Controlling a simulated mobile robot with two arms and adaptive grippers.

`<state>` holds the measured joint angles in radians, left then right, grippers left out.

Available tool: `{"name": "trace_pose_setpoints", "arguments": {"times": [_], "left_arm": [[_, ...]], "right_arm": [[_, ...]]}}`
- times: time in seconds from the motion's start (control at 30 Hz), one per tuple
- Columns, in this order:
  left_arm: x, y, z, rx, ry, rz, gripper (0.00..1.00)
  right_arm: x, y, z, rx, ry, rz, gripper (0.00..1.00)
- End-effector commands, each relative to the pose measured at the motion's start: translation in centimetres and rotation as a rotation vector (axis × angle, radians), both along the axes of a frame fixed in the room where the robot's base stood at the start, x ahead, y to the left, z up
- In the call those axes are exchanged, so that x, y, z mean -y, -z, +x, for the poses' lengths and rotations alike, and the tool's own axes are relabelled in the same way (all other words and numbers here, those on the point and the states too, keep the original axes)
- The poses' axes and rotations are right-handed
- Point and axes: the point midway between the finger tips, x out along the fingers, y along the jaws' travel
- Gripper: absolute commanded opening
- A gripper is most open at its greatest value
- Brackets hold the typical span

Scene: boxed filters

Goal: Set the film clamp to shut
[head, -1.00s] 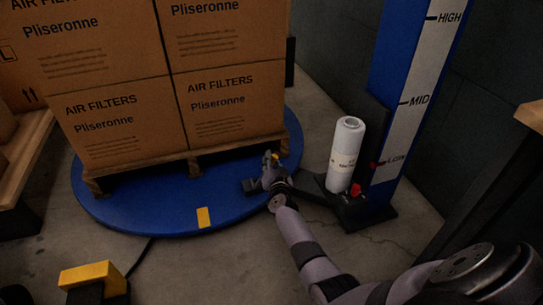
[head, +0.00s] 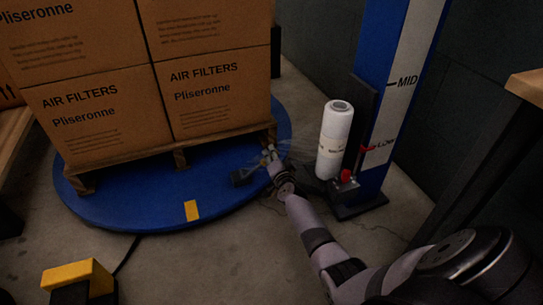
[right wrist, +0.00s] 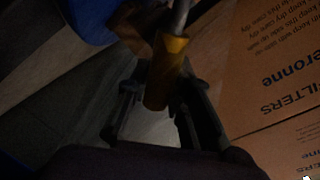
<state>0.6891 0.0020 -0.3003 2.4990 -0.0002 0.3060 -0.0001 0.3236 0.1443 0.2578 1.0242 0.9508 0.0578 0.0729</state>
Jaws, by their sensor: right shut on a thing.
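The film clamp is at the front right edge of the blue turntable (head: 125,215), close to the pallet corner. Its orange-yellow handle (right wrist: 164,72) on a metal rod shows large in the right wrist view. My right gripper (head: 268,158) reaches in low over the turntable edge. In the right wrist view my right gripper (right wrist: 160,100) is shut on this handle, one finger on each side. In the head view the clamp is small, dim and partly covered by the gripper, so I cannot tell whether its jaw is open or shut. My left gripper is not in view.
A white film roll (head: 335,135) stands upright beside the blue mast (head: 372,60), with a red knob (head: 346,176) at its foot. Boxes of air filters (head: 90,110) fill the pallet behind my gripper. A yellow-topped block (head: 77,274) stands front left.

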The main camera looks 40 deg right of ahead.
Motion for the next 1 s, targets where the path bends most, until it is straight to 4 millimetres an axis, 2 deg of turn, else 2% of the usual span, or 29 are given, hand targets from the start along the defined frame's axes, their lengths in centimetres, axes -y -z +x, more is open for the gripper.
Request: {"name": "trace_pose_setpoints", "arguments": {"times": [0.27,0.3,0.6,1.0], "left_arm": [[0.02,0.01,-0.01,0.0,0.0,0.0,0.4],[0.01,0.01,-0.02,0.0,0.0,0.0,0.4],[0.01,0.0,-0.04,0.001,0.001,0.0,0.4],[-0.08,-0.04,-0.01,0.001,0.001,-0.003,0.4]], "right_arm": [[0.13,0.23,-0.12,-0.003,0.002,0.008,0.0],[0.13,0.24,-0.12,-0.003,0.002,0.008,0.23],[0.09,0.15,-0.08,-0.002,0.002,0.005,0.41],[-0.03,-0.44,0.08,0.003,0.002,0.005,0.41]]}}
